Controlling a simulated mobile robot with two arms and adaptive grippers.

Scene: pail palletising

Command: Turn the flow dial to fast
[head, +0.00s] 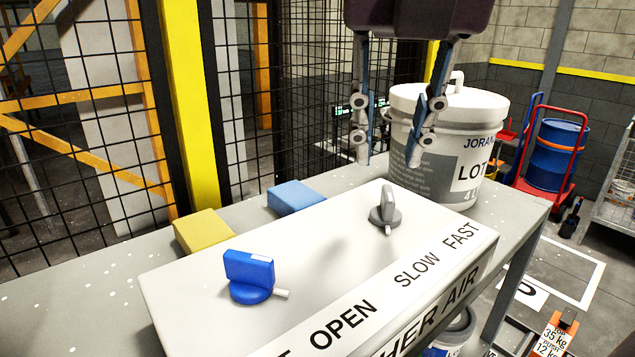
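The grey flow dial (386,208) stands on the light top of a control box (190,290). Its upright grip is seen nearly edge-on, and its short pale pointer faces the front edge, more on the SLOW side than the FAST side. The words SLOW (416,271) and FAST (460,235) are printed along that edge, FAST farther right. My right gripper (388,160) hangs above the dial with its two fingers spread wide. It is open and empty, and its tips appear apart from the dial. My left gripper is out of view.
A blue knob (249,275) stands on the same box near OPEN. A lidded white pail (475,125) stands behind and right of the gripper. Yellow (204,232) and blue (296,197) blocks lie behind the box. A mesh fence (315,90) is beyond the bench.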

